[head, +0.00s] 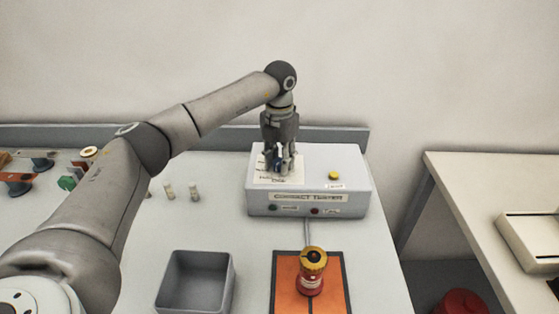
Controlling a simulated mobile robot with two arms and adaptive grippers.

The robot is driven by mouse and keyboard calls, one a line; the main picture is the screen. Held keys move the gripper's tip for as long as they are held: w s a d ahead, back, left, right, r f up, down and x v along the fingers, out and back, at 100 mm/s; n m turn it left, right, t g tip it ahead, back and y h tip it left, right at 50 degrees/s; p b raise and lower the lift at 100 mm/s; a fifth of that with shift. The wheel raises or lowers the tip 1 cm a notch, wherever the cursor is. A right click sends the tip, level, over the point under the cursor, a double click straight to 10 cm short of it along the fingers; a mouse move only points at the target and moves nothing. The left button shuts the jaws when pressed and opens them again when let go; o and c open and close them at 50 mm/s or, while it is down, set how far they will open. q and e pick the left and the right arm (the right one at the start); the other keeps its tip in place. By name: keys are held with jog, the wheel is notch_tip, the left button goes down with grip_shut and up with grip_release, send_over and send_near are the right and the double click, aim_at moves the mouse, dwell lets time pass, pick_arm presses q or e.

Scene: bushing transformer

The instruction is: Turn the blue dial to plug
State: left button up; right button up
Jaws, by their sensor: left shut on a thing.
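A grey contact tester box (346,191) stands at the back of the table, with a white label plate on its top left. The blue dial (279,151) sits on that plate and is mostly hidden by my left gripper. My left gripper (279,167) points straight down and is shut on the blue dial. The dial's pointer and most of its labels are covered or too small to read, so I cannot tell its setting. My right gripper is not in view.
A yellow button (334,175) is on the box's right top. A red and yellow bushing (311,271) stands on an orange mat (286,291) in front. A grey bin (196,282) and small vials (168,190) are to the left. A second table (470,215) is at right.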

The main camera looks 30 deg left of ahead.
aim_at(279, 161)
pick_arm(q)
jog(key=m, duration=0.5)
jog(key=shift+m, duration=0.3)
jog(key=m, duration=0.5)
jog(key=shift+r+b, duration=0.1)
jog(key=shift+b, duration=0.3)
jog(key=shift+m, duration=0.3)
jog(key=shift+w, duration=0.1)
jog(key=o, duration=1.1)
jog(key=shift+c, duration=0.2)
notch_tip(279, 161, up, 12)
